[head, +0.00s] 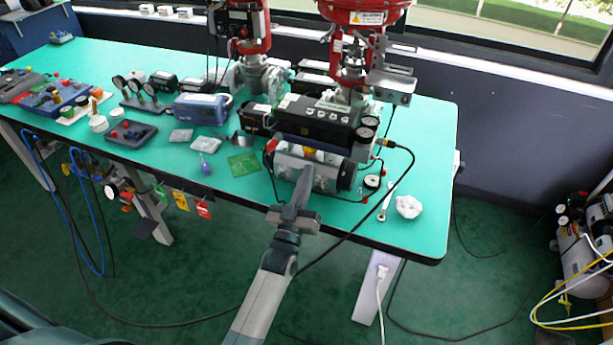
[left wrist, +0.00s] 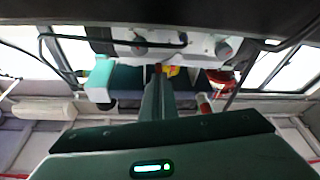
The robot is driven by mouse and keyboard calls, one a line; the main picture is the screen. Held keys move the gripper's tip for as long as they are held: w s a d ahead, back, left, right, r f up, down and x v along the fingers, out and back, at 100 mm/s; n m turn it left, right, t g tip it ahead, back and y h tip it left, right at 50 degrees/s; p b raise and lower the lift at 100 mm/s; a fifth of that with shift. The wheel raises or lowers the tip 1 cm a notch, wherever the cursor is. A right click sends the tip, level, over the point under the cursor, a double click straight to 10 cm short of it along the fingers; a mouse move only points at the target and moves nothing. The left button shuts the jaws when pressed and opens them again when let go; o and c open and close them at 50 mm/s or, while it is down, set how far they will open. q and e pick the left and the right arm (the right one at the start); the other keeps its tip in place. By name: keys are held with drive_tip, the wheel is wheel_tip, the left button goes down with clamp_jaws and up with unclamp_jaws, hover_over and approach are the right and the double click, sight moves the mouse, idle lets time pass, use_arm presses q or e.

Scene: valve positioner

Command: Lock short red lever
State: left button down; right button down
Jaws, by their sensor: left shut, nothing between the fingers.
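A white and black cylinder unit (head: 290,164) stands at the front edge of the green table, below a black valve positioner (head: 318,118). A small red part (head: 271,146) shows at its left end; I cannot tell for sure whether it is the short red lever. A yellow-orange part (head: 308,150) sits on the unit's top. My left gripper (head: 308,172) is shut and empty, pointing at the unit's front and hiding part of it. In the left wrist view, the fingers (left wrist: 158,72) end close to a yellow and red part (left wrist: 171,71). My right gripper is out of view.
Above the positioner stands a red actuator (head: 362,12) on a metal bracket. A black cable (head: 393,190) loops at the right of the unit. Gauges and small parts lie on the green table (head: 225,210). Tags (head: 203,209) hang from its front edge at left.

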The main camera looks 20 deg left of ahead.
use_arm(q)
drive_tip(key=m, duration=0.1)
drive_tip(key=m+h, duration=0.1)
drive_tip(key=m, duration=0.1)
drive_tip(key=f+m+h, duration=0.1)
drive_tip(key=m, duration=0.1)
drive_tip(key=shift+d+f+b, duration=0.1)
drive_tip(key=shift+d+b, duration=0.2)
drive_tip(key=shift+b, duration=0.05)
drive_tip(key=m+h, duration=0.1)
drive_tip(key=m, duration=0.2)
drive_tip(key=shift+f+h, duration=0.25)
drive_tip(key=shift+h, duration=0.15)
drive_tip(key=shift+d, duration=0.1)
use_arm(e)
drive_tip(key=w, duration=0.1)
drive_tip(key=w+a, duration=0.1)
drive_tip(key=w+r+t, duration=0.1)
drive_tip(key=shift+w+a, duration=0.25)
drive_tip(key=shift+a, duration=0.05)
